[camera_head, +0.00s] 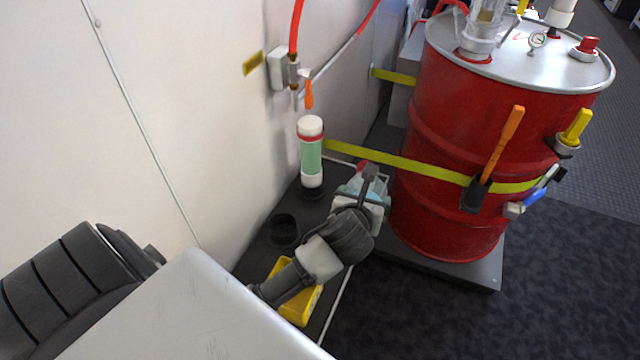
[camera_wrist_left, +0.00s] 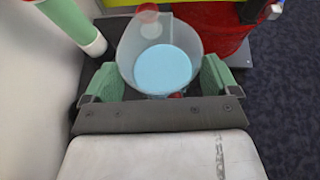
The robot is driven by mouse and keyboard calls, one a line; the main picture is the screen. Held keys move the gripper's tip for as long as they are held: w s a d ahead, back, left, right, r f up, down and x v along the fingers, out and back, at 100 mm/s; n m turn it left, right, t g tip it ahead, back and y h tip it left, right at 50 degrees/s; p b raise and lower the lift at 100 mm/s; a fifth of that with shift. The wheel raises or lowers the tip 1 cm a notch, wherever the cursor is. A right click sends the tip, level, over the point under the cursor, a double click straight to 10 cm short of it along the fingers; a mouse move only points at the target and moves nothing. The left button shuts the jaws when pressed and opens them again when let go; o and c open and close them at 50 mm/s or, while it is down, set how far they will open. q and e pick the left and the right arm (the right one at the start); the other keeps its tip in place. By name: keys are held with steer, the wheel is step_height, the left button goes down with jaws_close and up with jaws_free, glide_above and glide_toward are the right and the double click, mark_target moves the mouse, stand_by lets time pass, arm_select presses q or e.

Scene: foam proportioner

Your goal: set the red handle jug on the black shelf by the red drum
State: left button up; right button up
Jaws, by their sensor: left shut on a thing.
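The jug is a clear container with pale blue liquid (camera_wrist_left: 163,68), partly hidden behind my gripper in the head view (camera_head: 350,186). Small red bits show at it in both views; the handle's full shape is hidden. My left gripper (camera_head: 368,192) has its green pads on either side of the jug, as the left wrist view (camera_wrist_left: 160,80) shows, and is shut on it. The jug is over the far part of the black shelf (camera_head: 303,243), beside the red drum (camera_head: 440,200); I cannot tell whether it touches the shelf. My right gripper is not in view.
A green-and-white cylinder (camera_head: 311,155) stands on the shelf by the wall, left of the jug. A black round cup (camera_head: 284,230) and a yellow tray (camera_head: 300,309) are nearer. A yellow strap (camera_head: 400,161) runs from wall to drum; dark floor lies right.

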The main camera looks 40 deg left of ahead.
arm_select(q)
steer(key=a, duration=0.1)
steer(key=a+f, duration=0.2)
steer(key=a, duration=0.1)
steer(key=shift+w+f, duration=0.1)
steer(key=shift+f, duration=0.15)
steer(key=a+f+b, duration=0.2)
steer(key=a+f, duration=0.3)
steer(key=f, duration=0.2)
steer(key=shift+w, duration=0.45)
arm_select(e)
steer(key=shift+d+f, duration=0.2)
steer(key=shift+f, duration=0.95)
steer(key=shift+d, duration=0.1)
arm_select(q)
steer(key=shift+f, duration=0.1)
steer(key=o, duration=1.3)
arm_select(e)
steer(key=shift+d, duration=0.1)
